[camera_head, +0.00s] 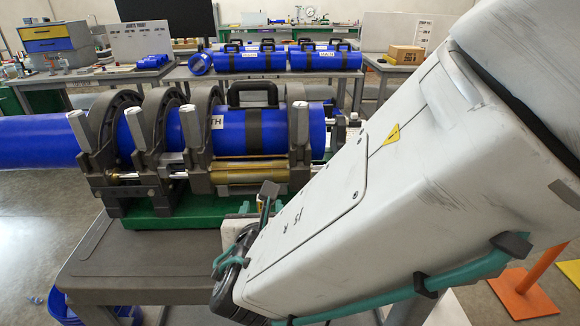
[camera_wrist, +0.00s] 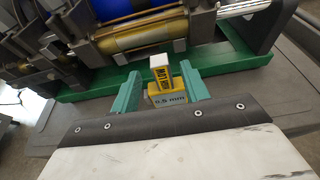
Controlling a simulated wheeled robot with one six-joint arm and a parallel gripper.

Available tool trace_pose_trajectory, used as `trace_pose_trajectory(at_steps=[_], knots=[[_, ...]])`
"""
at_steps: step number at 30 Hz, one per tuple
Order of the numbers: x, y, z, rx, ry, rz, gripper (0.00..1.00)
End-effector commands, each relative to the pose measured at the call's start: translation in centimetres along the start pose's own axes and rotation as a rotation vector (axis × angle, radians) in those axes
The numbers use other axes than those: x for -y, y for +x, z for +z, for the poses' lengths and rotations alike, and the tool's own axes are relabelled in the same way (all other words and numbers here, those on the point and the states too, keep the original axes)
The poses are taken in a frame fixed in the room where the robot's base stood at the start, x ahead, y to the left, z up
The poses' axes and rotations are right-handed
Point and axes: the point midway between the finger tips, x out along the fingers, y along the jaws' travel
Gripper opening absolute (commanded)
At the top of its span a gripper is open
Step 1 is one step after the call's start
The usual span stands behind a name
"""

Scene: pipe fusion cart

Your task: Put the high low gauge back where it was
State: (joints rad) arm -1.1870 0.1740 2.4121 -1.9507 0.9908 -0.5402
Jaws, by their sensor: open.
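The high low gauge (camera_wrist: 164,83) is a small yellow block with a pale top and dark lettering. A lower face reads "0.5 mm". In the wrist view it stands between the two green fingers of my gripper (camera_wrist: 161,88), which are apart, with gaps showing beside the gauge. It is close to the green base of the fusion machine, over the grey cart top (camera_wrist: 225,92). I cannot tell whether its bottom touches the cart. In the head view my arm hides most of my gripper, and I cannot make out the gauge.
The fusion machine (camera_head: 190,178) with its dark clamp rings holds blue pipe on a green base just beyond my gripper. The cart top (camera_head: 130,262) is bare at left. A bench behind carries blue pipes (camera_head: 325,58). An orange post (camera_head: 540,270) stands at right.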

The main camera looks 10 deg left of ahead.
Motion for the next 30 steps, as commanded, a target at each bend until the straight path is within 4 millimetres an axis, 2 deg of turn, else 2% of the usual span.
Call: trace_pose_trajectory(at_steps=[1, 6, 11, 14, 17, 20, 21, 22, 24, 27, 30], knots=[[-0.1, -1.3, 0.1, 0.001, 0.000, 0.006, 0.45], [-0.1, -4.3, 0.1, 0.001, 0.000, 0.005, 0.45], [0.1, -5.8, 0.1, 0.000, 0.003, -0.001, 0.45], [1.8, -5.6, 0.7, -0.007, 0.055, -0.052, 0.45], [6.8, -4.5, 2.2, -0.023, 0.211, -0.200, 0.45], [14.8, -4.2, 3.6, -0.036, 0.468, -0.435, 0.45], [18.2, -4.6, 3.9, -0.038, 0.588, -0.540, 0.45], [20.7, -5.1, 4.0, -0.037, 0.681, -0.618, 0.45], [25.8, -6.7, 3.8, -0.028, 0.896, -0.796, 0.45], [31.4, -10.0, 2.8, -0.001, 1.208, -1.034, 0.45], [35.1, -13.8, 1.5, 0.043, 1.524, -1.253, 0.45]])
